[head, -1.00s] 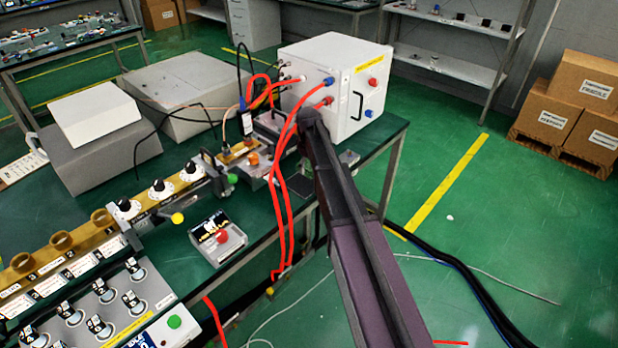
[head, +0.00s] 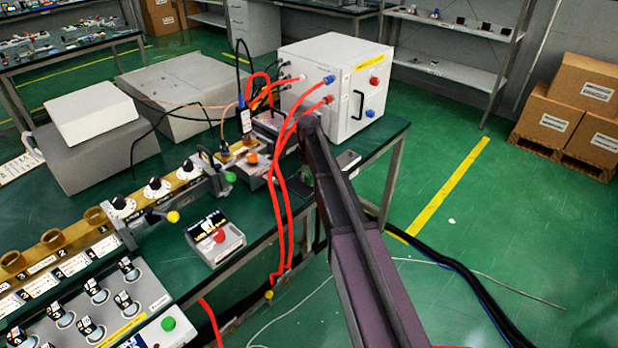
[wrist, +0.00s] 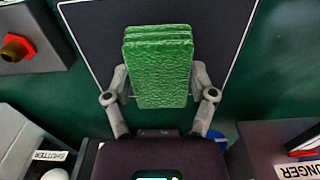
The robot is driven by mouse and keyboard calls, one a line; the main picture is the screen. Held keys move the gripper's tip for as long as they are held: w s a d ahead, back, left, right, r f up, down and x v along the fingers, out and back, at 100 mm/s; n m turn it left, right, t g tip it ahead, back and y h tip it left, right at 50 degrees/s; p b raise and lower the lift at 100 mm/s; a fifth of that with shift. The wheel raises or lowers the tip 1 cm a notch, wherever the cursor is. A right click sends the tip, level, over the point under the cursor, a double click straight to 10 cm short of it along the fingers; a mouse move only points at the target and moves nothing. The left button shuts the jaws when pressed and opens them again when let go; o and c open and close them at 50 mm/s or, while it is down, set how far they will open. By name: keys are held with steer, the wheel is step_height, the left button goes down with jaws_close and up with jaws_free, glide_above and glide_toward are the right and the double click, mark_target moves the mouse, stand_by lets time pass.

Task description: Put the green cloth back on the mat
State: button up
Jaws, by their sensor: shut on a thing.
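The green cloth (wrist: 158,60) is a folded, textured stack in the middle of the wrist view. My gripper (wrist: 158,88) has a finger on each side of it and is shut on it. The dark mat (wrist: 95,35) with a thin white border lies beyond and beneath the cloth in that view. I cannot tell whether the cloth touches the mat. In the head view my arm hides the gripper and most of the area around it.
Labelled housings flank the gripper below, one marked "SHUTTER" (wrist: 48,156). In the head view, red cables (head: 277,190) hang beside my arm, and a white cabinet (head: 325,85) stands behind it.

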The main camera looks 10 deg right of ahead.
mark_target(309, 172)
steer(key=shift+f, duration=0.25)
steer(key=o, duration=0.9)
steer(key=shift+r, duration=0.15)
step_height(309, 172, up, 12)
steer(key=p, duration=1.2)
steer(key=shift+r, duration=0.1)
stand_by(0.5)
steer(key=s+m, duration=0.2)
steer(key=s, duration=0.7)
steer(key=s+m, duration=0.2)
steer(key=s, duration=0.8)
steer(key=s+m, duration=0.3)
steer(key=s, duration=0.7)
